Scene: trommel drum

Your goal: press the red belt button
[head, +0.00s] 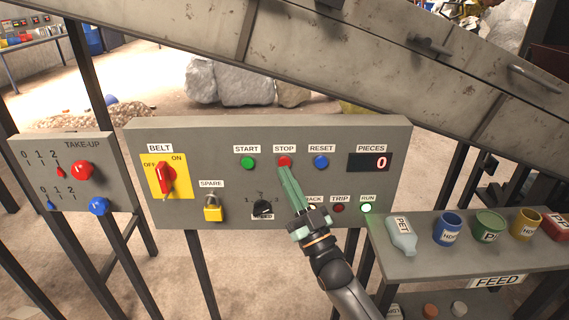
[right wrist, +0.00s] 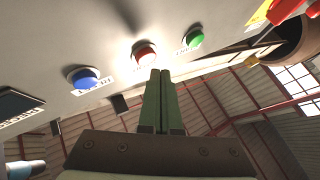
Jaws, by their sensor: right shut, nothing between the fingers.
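The red button (head: 284,161) sits under the STOP label on the grey belt control panel (head: 225,140), between the green START button (head: 248,163) and the blue RESET button (head: 321,162). My right gripper (head: 285,170) is shut and empty, with its fingertips at the lower edge of the red button in the head view. In the right wrist view the red button (right wrist: 145,52) is just beyond the closed fingertips (right wrist: 161,72). I cannot tell whether they touch it. My left gripper is not in view.
The RUN lamp (head: 366,208) glows green. A FEED shelf (head: 465,267) holds containers at right.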

